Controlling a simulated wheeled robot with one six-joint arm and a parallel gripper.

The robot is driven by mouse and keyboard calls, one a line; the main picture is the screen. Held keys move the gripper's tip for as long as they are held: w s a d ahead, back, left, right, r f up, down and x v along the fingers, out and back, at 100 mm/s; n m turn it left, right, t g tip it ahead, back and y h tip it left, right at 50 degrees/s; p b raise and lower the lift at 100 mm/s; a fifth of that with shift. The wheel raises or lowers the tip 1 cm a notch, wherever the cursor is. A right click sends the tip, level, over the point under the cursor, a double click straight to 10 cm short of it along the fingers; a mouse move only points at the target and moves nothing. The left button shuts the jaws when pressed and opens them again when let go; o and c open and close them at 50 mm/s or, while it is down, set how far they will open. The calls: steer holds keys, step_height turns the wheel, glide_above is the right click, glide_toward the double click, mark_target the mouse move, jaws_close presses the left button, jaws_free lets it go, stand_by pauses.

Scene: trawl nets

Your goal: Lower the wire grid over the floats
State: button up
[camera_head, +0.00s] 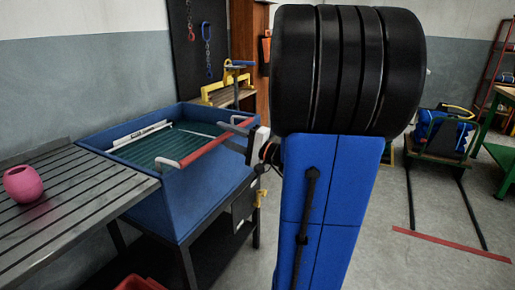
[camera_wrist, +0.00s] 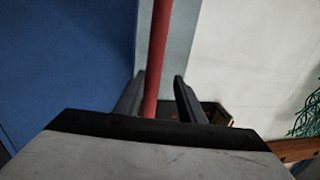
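A blue tub (camera_head: 205,205) stands left of my arm with a dark green, finely lined surface inside, which looks like the wire grid (camera_head: 170,148). A red bar (camera_head: 205,148) with a pale end runs along the tub's near right side. My gripper (camera_head: 229,124) is at the bar's far right end. In the wrist view my gripper (camera_wrist: 157,90) is open, with the red bar (camera_wrist: 160,45) between its fingers and a gap at the right finger. I cannot make out floats in the tub. A pink float (camera_head: 23,184) lies on the slatted table.
The slatted table (camera_head: 75,205) adjoins the tub on the left. A yellow-framed item (camera_head: 228,82) stands behind the tub. A red container (camera_head: 138,284) is below in front. My blue column and black rollers block the middle. The floor at right is open, with a red strip (camera_head: 450,243).

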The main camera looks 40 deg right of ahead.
steer(key=v, duration=1.5)
steer(key=shift+s, duration=0.1)
stand_by(0.6)
steer(key=w+a+f+n+g+y, duration=0.1)
steer(key=a+f+n+g+y, duration=0.2)
steer(key=a, duration=0.6)
steer(key=a+f+n+g+y, duration=0.1)
steer(key=a+f+n+g, duration=0.15)
steer(key=a+g, duration=0.4)
steer(key=s+a+f+n+g+h, duration=0.4)
steer(key=s+a+f+n+h, duration=0.1)
steer(key=s+a+n+h, duration=0.3)
steer(key=shift+s+a+f+n+h, duration=0.25)
steer(key=shift+s+f+n+h, duration=0.15)
steer(key=shift+s+h, duration=0.7)
